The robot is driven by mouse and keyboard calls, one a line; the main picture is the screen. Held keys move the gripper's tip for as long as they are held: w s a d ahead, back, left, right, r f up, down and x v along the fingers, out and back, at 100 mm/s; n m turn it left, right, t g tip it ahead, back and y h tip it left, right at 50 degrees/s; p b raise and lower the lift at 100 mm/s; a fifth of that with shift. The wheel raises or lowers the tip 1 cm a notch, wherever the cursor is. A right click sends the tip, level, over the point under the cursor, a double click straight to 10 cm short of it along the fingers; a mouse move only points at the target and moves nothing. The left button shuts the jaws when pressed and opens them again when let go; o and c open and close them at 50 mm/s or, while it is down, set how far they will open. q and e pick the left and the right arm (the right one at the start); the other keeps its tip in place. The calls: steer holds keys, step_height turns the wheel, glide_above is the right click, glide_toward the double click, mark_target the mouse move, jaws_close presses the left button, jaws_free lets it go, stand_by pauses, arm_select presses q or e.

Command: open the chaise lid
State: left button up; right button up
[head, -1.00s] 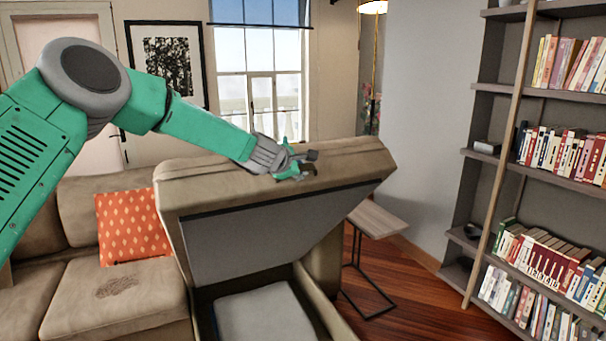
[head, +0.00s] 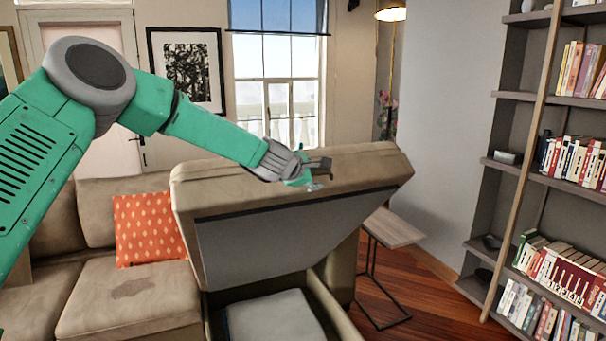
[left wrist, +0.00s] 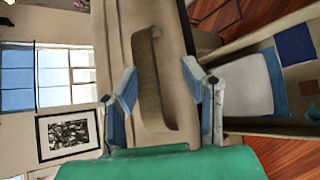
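The chaise lid (head: 185,190) is a tan padded slab with a grey underside, raised and tilted over the open chaise box. A tan strap handle (left wrist: 150,80) stands out from its upper edge. My left gripper (head: 312,176) is at this edge, close beside the strap in the head view. In the left wrist view its two fingers (left wrist: 165,88) are spread wide, one on each side of the strap, with visible gaps; I see no grip on it. A pale folded item (head: 275,318) lies inside the box. My right gripper is not in view.
A sofa seat (head: 125,300) with an orange cushion (head: 148,228) is at left. A small side table (head: 393,228) stands just right of the chaise. A bookshelf (head: 505,165) with a leaning ladder rail fills the right. Wooden floor shows between them.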

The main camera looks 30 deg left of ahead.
arm_select(q)
steer(key=v, duration=1)
steer(key=shift+a, duration=0.2)
steer(key=shift+s, duration=0.1)
